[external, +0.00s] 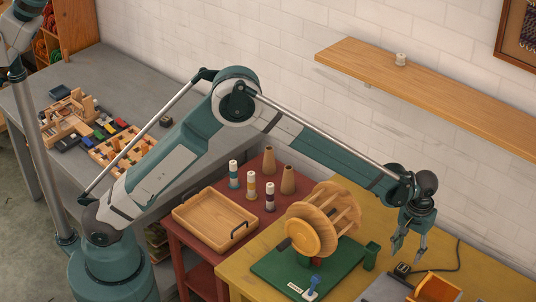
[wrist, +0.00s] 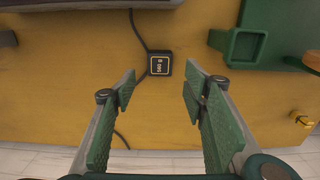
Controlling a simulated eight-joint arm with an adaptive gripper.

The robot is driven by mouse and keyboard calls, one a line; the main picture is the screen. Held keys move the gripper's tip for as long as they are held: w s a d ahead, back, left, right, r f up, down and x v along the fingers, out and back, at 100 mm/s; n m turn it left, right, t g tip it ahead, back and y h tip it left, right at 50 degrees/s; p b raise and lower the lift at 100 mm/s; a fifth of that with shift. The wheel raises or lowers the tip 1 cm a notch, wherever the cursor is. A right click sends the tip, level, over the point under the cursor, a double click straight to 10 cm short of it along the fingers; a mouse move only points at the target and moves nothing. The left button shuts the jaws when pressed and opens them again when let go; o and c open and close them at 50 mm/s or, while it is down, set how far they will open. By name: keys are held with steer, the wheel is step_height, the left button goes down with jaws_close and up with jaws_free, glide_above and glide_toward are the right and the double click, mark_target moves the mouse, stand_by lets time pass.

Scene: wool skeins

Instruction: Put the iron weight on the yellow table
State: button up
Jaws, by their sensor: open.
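In the external view a small dark block (external: 402,268) below my gripper appears to be this weight. The yellow table (external: 235,272) also shows there. My gripper (external: 408,258) points down above the table. In the wrist view its green-padded fingers (wrist: 160,88) are spread apart with nothing between them, and the weight lies beyond their tips.
A green-based wooden winder (external: 325,220) stands left of my gripper, with a small green holder (external: 371,256) beside it. A grey plate (external: 383,290) and an orange-brown wooden piece (external: 437,288) are at the front. A wooden shelf (external: 440,90) runs along the wall.

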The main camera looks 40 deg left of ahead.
steer(key=shift+r, duration=1.7)
steer(key=shift+a+r, duration=0.1)
steer(key=s+a+r+t, duration=0.1)
steer(key=a+r, duration=0.7)
steer(key=a, duration=0.4)
steer(key=s+a+r+t+h, duration=0.1)
steer(key=a+r, duration=0.7)
steer(key=a, duration=0.4)
steer(key=s+a+r+t, duration=0.1)
steer(key=a+r, duration=0.7)
steer(key=a, duration=0.5)
steer(key=s+a+r+t, duration=0.1)
steer(key=s+a+r, duration=0.1)
steer(key=s+a, duration=0.5)
steer(key=s+a+r+t, duration=0.1)
steer(key=s+a, duration=0.4)
steer(key=a, duration=0.4)
steer(key=s+a+f+t, duration=0.1)
steer(key=s+a+f, duration=0.1)
steer(key=s+a, duration=0.4)
steer(key=s+a+f+t+y, duration=0.1)
steer(key=s+a+f, duration=0.1)
steer(key=s+a, duration=0.4)
steer(key=shift+s+a+f, duration=0.4)
steer(key=shift+s, duration=0.7)
